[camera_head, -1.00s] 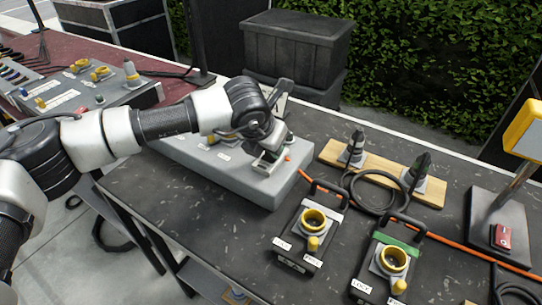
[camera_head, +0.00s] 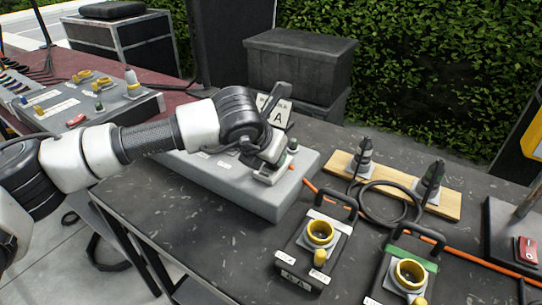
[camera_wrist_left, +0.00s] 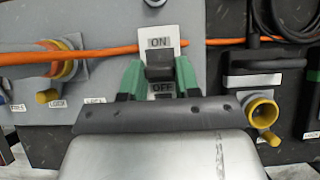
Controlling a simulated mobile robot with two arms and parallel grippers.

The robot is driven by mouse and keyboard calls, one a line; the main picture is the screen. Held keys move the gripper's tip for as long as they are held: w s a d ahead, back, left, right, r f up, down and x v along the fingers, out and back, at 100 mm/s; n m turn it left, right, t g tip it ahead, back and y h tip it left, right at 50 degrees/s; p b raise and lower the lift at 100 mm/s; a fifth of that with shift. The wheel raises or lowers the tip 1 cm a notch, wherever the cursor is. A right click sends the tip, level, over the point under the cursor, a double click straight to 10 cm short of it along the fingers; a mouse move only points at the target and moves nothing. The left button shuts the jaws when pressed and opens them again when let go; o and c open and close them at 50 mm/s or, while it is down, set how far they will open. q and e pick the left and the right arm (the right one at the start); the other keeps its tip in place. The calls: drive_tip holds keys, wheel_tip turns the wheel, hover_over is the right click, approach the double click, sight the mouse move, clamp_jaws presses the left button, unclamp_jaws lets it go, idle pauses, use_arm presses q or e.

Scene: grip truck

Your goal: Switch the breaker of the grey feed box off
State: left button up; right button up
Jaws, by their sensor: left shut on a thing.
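The grey feed box (camera_head: 275,203) lies on the dark table in the head view, with my left gripper (camera_head: 268,168) down on its top near the right end. In the left wrist view the green-padded fingers of my left gripper (camera_wrist_left: 159,78) are shut on the black breaker switch (camera_wrist_left: 159,66). An ON label (camera_wrist_left: 157,43) shows above the switch and an OFF label (camera_wrist_left: 163,88) below it, partly covered. I cannot tell which way the switch is set. The gripper hides the breaker in the head view. My right gripper is not in view.
Two small boxes with yellow sockets (camera_head: 320,232) (camera_head: 409,272) stand at the front right. An orange cable (camera_head: 455,257) runs across the table. A wooden board (camera_head: 440,200) with black plugs and a card marked A (camera_head: 277,115) are behind. Another grey box (camera_head: 120,106) is at left.

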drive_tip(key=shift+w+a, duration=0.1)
use_arm(q)
drive_tip(key=o, duration=0.9)
drive_tip(key=v, duration=1.1)
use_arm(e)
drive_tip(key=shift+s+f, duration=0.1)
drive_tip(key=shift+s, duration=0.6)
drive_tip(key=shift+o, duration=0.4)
